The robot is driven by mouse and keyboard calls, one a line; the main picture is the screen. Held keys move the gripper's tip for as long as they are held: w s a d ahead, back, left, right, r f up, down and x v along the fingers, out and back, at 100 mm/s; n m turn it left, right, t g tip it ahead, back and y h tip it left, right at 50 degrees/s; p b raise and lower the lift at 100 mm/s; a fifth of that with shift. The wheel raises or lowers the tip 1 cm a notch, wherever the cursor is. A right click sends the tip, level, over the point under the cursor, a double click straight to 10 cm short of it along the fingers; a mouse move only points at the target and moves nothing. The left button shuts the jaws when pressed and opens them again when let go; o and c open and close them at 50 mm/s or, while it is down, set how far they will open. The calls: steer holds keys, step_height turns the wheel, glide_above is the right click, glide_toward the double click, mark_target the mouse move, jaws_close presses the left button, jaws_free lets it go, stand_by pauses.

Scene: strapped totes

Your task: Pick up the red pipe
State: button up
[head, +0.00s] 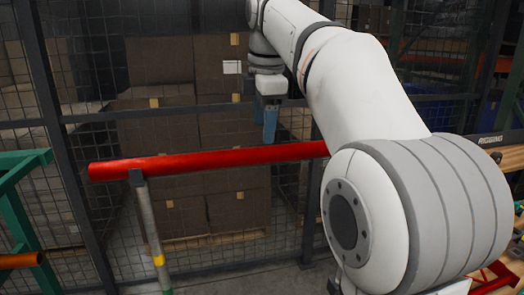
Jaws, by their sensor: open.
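The red pipe (215,159) lies nearly level across the middle of the head view. Its left end rests on top of a grey post (152,230), and its right end is hidden behind my arm. My gripper (270,128) hangs pointing down just above the pipe, right of the pipe's middle. Its blue fingers are open and hold nothing. The fingertips come close to the pipe's upper edge; I cannot tell whether they are in front of it, behind it or touching it.
A dark wire mesh fence (90,117) stands behind the pipe, with stacked brown boxes (175,65) beyond it. A green frame (22,172) stands at the left, with an orange pipe end (22,260) below. A wooden surface (505,140) is at the right.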

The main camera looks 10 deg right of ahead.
mark_target(262, 149)
steer(key=shift+f, duration=0.95)
steer(key=f, duration=0.2)
steer(key=w+f, duration=0.1)
steer(key=f, duration=0.1)
steer(key=shift+a+f, duration=0.1)
steer(key=shift+f, duration=0.25)
steer(key=shift+s, duration=0.1)
steer(key=shift+c, duration=0.4)
jaws_close()
